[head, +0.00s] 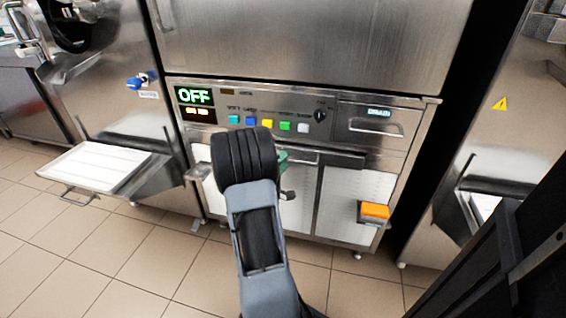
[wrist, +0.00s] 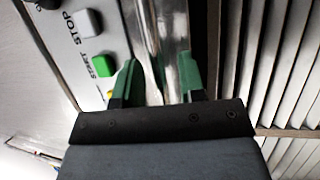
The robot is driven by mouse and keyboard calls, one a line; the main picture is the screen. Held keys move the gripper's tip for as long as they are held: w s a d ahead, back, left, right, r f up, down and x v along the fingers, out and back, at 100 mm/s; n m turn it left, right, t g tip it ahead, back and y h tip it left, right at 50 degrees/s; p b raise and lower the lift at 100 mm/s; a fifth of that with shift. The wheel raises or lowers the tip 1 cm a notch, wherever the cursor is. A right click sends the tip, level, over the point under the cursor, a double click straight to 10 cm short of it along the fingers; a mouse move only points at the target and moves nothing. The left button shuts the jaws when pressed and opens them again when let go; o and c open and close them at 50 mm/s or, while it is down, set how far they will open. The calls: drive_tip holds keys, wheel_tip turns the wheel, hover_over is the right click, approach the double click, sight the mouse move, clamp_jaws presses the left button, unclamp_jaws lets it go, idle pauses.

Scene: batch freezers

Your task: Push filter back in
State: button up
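A dark, flat drawer-like part with a metal front bar (head: 335,158), which seems to be the filter, sticks out a little under the control panel of the middle machine. My arm hides its left end. My gripper (head: 284,160) is in front of that left end, mostly hidden behind my own wrist; one green finger shows. In the wrist view the green fingertips of my gripper (wrist: 158,82) are apart. A shiny metal bar (wrist: 167,35) runs between or just beyond them. I cannot tell whether the fingers touch it.
The control panel (head: 270,113) with coloured buttons and a lit OFF display (head: 194,96) is just above. White louvred panels (head: 345,195) are below. A drain drawer (head: 375,125) and an orange-topped box (head: 374,211) are right. A white tray (head: 97,166) juts out left.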

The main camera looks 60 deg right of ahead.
drive_tip(key=shift+s+d+r, duration=0.1)
drive_tip(key=shift+d, duration=0.4)
drive_tip(key=shift+c, duration=0.3)
clamp_jaws()
